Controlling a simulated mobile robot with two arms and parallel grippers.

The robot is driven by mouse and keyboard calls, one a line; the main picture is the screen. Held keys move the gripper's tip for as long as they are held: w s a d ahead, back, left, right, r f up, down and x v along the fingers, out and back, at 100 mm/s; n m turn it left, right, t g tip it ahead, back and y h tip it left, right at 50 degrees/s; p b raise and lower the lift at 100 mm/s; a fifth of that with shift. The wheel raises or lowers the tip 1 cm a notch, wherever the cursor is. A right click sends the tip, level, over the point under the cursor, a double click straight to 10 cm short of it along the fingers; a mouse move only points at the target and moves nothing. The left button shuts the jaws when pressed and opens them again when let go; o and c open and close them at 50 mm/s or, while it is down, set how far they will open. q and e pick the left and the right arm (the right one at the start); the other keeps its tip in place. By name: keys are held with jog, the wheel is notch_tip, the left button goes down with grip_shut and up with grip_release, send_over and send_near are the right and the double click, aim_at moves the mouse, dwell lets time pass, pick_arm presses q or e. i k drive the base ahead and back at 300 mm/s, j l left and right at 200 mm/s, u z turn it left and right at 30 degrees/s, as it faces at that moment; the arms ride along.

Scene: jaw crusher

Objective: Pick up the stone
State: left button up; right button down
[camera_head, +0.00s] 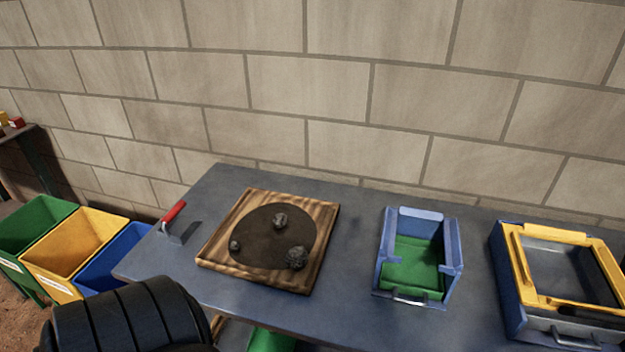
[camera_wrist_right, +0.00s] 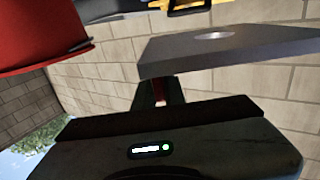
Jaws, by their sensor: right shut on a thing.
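Three grey stones lie on a dark round patch of a wooden board (camera_head: 318,205) on the table: one at the back (camera_head: 280,221), a small one at the left (camera_head: 235,245) and the largest at the front right (camera_head: 297,257). No gripper is near them in the head view. My right gripper (camera_wrist_right: 158,92) shows only in the right wrist view. It is shut on a narrow reddish thing (camera_wrist_right: 160,88), mostly hidden by the fingers; I cannot tell what it is. My left gripper is not in view.
A blue box with green inside (camera_head: 451,245) and a yellow-rimmed blue box (camera_head: 515,260) stand at the right. Green, yellow (camera_head: 75,250) and blue bins stand left of the table.

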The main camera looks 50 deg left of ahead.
aim_at(234, 245)
jog(key=k+j+u, duration=0.1)
jog(key=j+u, duration=0.3)
jog(key=j, duration=0.3)
jog(key=j+u, duration=0.4)
jog(key=j, duration=0.3)
jog(key=i+j+u, duration=0.15)
jog(key=j+u, duration=0.25)
jog(key=j, duration=0.3)
